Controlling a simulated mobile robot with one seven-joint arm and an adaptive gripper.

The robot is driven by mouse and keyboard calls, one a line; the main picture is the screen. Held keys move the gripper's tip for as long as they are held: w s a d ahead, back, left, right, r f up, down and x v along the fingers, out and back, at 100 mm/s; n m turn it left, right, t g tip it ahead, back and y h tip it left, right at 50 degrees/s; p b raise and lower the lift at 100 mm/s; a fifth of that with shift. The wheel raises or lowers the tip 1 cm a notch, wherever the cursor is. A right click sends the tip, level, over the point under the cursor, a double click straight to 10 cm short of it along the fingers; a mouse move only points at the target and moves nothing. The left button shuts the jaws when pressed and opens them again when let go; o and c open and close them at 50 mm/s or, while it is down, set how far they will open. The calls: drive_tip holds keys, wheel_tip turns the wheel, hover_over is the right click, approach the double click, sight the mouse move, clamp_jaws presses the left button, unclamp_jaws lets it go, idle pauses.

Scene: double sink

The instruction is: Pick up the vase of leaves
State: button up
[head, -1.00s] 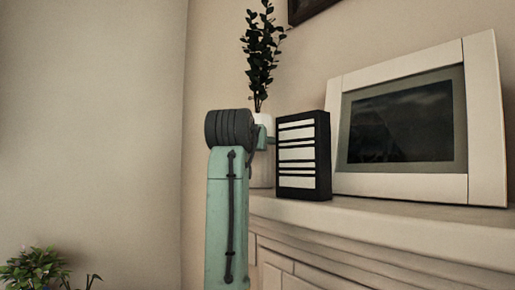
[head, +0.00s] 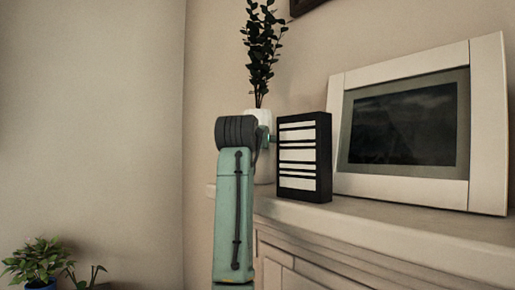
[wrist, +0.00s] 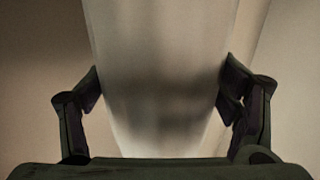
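The vase of leaves (head: 263,117) is white with tall dark leafy stems (head: 262,45). It stands upright at the left end of the mantel-like shelf in the head view, partly hidden behind my arm. In the wrist view the pale, tapering vase body (wrist: 160,80) fills the middle. My gripper (wrist: 160,85) has one finger on each side of it, and both fingertips appear to touch its walls. My gripper looks shut on the vase. I cannot tell whether the vase base is clear of the shelf, and the leaves are outside the wrist view.
A black box with white stripes (head: 304,157) stands close to the right of the vase. A large white picture frame (head: 400,75) leans behind it on the shelf (head: 400,224). A potted green plant (head: 38,262) is at lower left. The wall at left is bare.

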drive_tip(key=c, duration=1.5)
drive_tip(key=shift+r, duration=0.1)
